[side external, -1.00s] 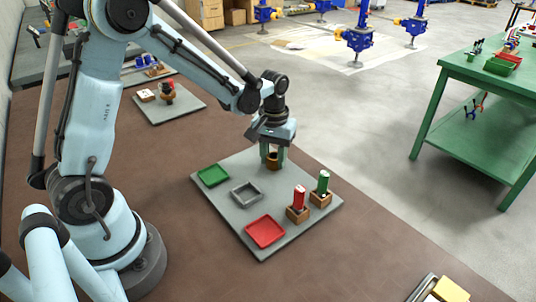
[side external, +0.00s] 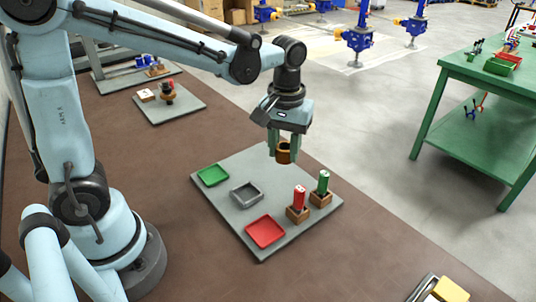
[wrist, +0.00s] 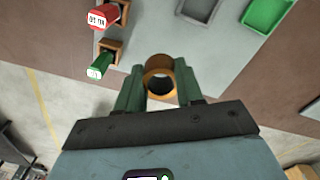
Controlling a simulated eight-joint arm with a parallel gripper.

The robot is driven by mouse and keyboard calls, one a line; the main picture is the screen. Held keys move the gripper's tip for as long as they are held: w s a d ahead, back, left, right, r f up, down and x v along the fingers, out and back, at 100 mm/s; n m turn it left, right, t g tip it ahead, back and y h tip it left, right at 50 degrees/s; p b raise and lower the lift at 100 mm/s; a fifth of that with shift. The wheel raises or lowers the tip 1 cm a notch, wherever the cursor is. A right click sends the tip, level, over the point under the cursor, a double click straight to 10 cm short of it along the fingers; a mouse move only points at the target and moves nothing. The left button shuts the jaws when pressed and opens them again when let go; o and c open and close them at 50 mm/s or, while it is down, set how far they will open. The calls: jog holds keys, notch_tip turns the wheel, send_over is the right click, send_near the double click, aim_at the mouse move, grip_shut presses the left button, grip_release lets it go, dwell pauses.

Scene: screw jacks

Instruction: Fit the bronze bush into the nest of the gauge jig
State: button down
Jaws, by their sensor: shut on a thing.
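My gripper (side external: 283,157) is shut on the bronze bush (side external: 284,146), a short brown-orange ring, and holds it in the air above the back of the grey board. In the wrist view the bush (wrist: 159,64) sits between the green fingers, its bore showing. The gauge jig looks to be the grey board (side external: 226,211); a square grey rimmed nest (side external: 247,194) lies in its middle, empty. The nest is partly visible at the top of the wrist view (wrist: 199,10). The bush is apart from the nest, above and behind it.
A green tray (side external: 212,175) and red tray (side external: 265,231) flank the nest. Red (side external: 299,198) and green (side external: 323,182) gauges stand upright in wooden blocks at the board's right. A smaller board (side external: 180,112) with small parts lies farther back. A green bench (side external: 480,130) stands right.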

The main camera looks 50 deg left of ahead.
jog(key=s+a+r+m, duration=0.3)
jog(key=r+m, duration=0.3)
jog(key=r, duration=0.1)
jog(key=s+d+f+n, duration=0.55)
jog(key=s+d, duration=0.35)
jog(key=s, duration=0.2)
send_over(247, 197)
jog(key=shift+n, duration=0.25)
notch_tip(247, 197, down, 6)
jog(key=shift+f, duration=2.2)
